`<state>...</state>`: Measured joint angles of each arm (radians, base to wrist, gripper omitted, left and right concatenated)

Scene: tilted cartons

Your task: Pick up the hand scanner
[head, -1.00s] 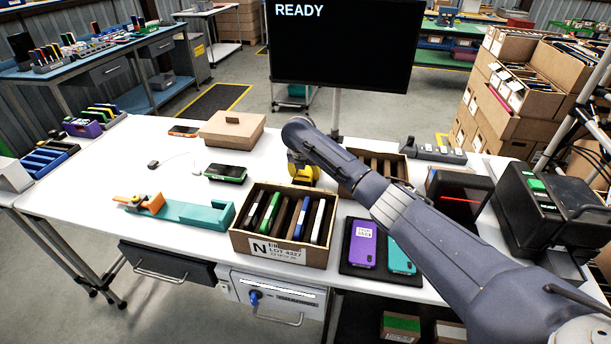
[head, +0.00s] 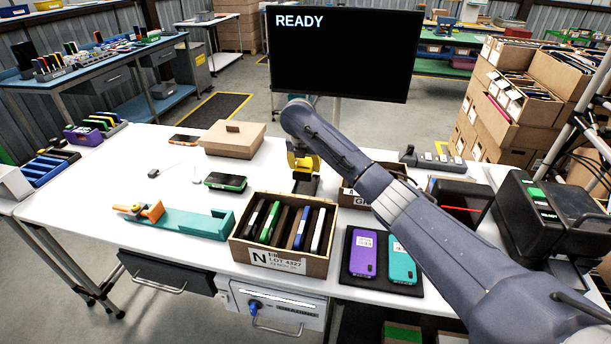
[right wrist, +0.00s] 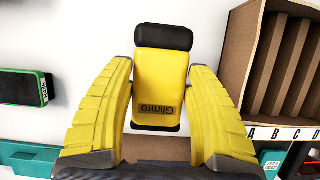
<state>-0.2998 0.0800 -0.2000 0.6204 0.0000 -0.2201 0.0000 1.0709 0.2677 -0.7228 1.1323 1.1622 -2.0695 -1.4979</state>
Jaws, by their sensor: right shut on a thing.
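The hand scanner (right wrist: 161,80) shows in the right wrist view as a yellow body marked "Glimro" with a black end at the top. My right gripper (head: 303,162) is shut on it. In the right wrist view its two ridged yellow fingers stand on either side of the scanner body. In the head view the gripper is above the table behind the lettered carton, and most of the scanner is hard to make out. A dark piece (head: 306,185) shows just below the fingers; I cannot tell whether it belongs to the scanner. My left gripper is out of view.
A carton marked N (head: 277,262) with several upright devices stands at the table front. A second carton (head: 353,197) is partly behind my right arm. Purple and teal phones lie on a black mat (head: 371,278). A green-edged phone (head: 226,181) lies left of the gripper.

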